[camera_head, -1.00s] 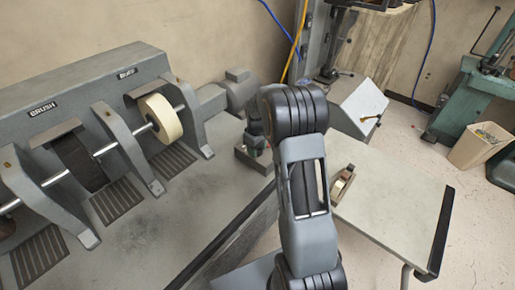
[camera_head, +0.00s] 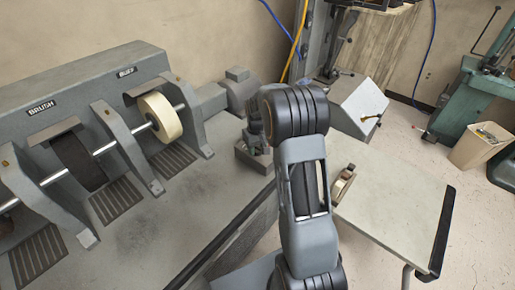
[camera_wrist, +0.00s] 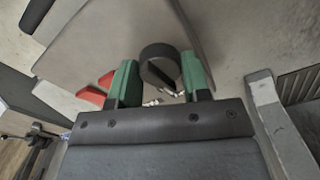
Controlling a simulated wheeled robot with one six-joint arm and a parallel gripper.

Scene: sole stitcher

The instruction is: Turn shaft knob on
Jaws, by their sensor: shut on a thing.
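A dark round knob (camera_wrist: 158,62) shows between the green-tipped fingers in the wrist view. My gripper (camera_wrist: 161,75) is shut on it, with one finger on each side. A flat grey surface (camera_wrist: 95,38) lies behind the knob. In the head view, my arm covers much of the spot. A small grey box (camera_head: 250,158) stands at the right end of the bench, with a dark part of my gripper (camera_head: 254,130) just above it. The knob itself is hidden in that view.
The grey stitcher machine carries a dark brush wheel (camera_head: 78,160) and a cream buffing wheel (camera_head: 160,117) on a shaft at the left. A grey motor (camera_head: 238,90) stands at the shaft's right end. A side table (camera_head: 400,215) is mostly clear, with a small brown holder (camera_head: 343,187).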

